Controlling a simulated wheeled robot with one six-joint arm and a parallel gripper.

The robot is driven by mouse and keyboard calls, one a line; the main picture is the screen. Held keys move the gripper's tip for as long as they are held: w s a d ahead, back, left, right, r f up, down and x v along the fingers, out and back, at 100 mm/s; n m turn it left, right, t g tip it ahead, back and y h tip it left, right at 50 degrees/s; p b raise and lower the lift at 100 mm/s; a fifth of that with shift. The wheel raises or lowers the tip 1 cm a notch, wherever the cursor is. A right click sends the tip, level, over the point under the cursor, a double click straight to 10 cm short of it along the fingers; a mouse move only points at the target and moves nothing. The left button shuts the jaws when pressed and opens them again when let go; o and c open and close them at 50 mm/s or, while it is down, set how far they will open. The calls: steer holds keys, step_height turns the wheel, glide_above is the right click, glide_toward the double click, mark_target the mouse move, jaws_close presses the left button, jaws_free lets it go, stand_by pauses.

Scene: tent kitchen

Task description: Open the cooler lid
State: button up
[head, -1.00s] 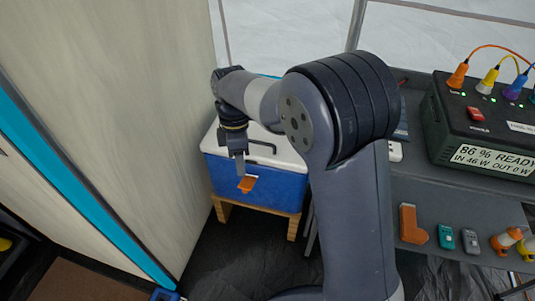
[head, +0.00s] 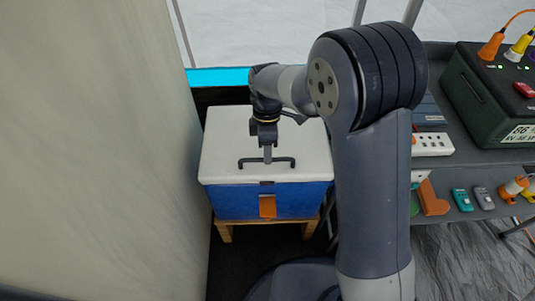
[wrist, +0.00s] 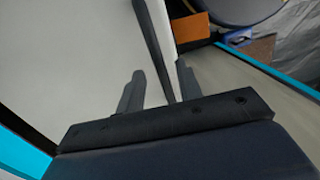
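The cooler (head: 268,200) is a blue box with a white lid (head: 225,150), which lies closed on it. A black bar handle (head: 285,162) runs along the lid near its front edge. My gripper (head: 267,158) points down at the middle of the handle. In the wrist view its two fingers (wrist: 160,90) are apart, with the dark handle bar (wrist: 153,40) appearing between them. I cannot tell whether the fingertips reach around the bar or stop above it.
The cooler stands on a wooden stand (head: 225,231). A pale tent wall (head: 100,150) is close on the left. At the right is a grey shelf (head: 465,155) with a power station (head: 490,100), a power strip (head: 432,144) and small devices.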

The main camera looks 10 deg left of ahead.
steer(key=shift+s+f, duration=0.1)
steer(key=shift+f, duration=0.5)
jaws_close()
